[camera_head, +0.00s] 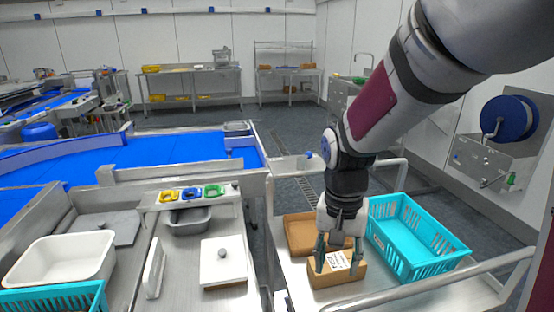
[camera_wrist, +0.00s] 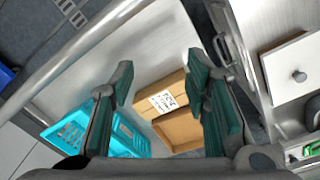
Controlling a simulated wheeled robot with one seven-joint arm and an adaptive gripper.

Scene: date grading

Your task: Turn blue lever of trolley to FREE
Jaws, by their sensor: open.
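The trolley (camera_head: 400,297) is a steel cart with tubular rails, at the lower right in the head view. Its deck also shows in the wrist view (camera_wrist: 155,50). In the wrist view my gripper (camera_wrist: 162,75) is open and empty, with the labelled box (camera_wrist: 172,100) beyond the fingers.
A turquoise crate (camera_head: 436,263) stands on the trolley's right side, and an open brown box (camera_head: 298,244) behind the labelled one. A steel bench (camera_head: 185,277) with a white-lidded container (camera_head: 222,268) is close on the left. A blue conveyor (camera_head: 160,150) lies behind; open floor is beyond the trolley.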

